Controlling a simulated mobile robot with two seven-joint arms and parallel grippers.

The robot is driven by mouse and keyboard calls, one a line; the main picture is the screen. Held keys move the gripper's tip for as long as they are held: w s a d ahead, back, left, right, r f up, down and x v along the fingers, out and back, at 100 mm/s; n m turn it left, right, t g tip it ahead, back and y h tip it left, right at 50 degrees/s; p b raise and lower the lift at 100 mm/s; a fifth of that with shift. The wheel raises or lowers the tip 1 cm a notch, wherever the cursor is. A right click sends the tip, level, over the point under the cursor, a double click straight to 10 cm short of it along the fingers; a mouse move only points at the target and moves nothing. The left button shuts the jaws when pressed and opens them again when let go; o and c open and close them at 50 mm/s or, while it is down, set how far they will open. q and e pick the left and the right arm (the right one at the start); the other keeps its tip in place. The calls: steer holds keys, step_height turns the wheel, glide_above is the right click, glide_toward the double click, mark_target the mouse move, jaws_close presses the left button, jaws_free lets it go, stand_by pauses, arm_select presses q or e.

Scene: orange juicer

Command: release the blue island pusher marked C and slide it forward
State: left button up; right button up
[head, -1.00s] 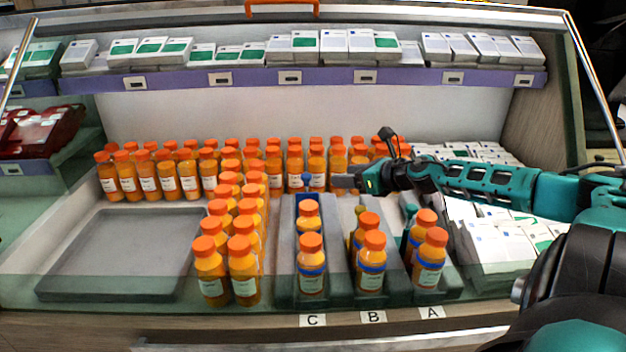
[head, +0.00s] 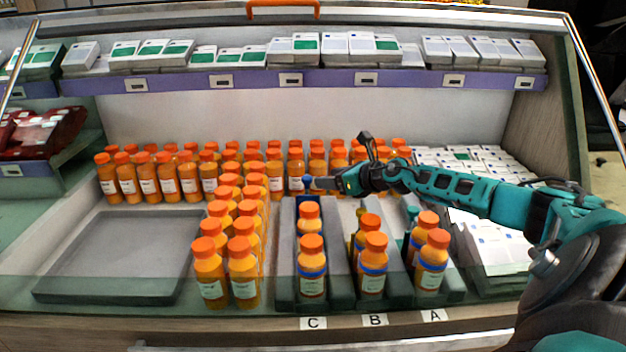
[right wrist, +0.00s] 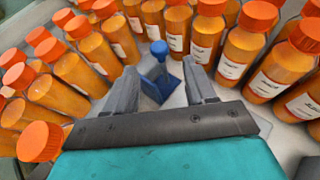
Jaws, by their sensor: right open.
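The blue pusher C (head: 308,182) stands at the back of the lane marked C, behind its orange juice bottles (head: 311,262). My right gripper (head: 320,184) reaches in from the right at the knob. In the right wrist view my right gripper (right wrist: 161,80) is open, with one finger on each side of the pusher and a visible gap to each. My left gripper is not in view.
Lanes B (head: 375,320) and A (head: 433,315) lie to the right, with bottles in them. Rows of bottles (head: 165,178) stand close behind and left of the gripper. White boxes (head: 490,240) lie at the right. An empty grey tray (head: 115,250) is at the left.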

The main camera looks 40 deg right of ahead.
mark_target(310, 179)
steer(key=shift+b+x, duration=0.95)
steer(key=shift+x, duration=2.55)
jaws_close()
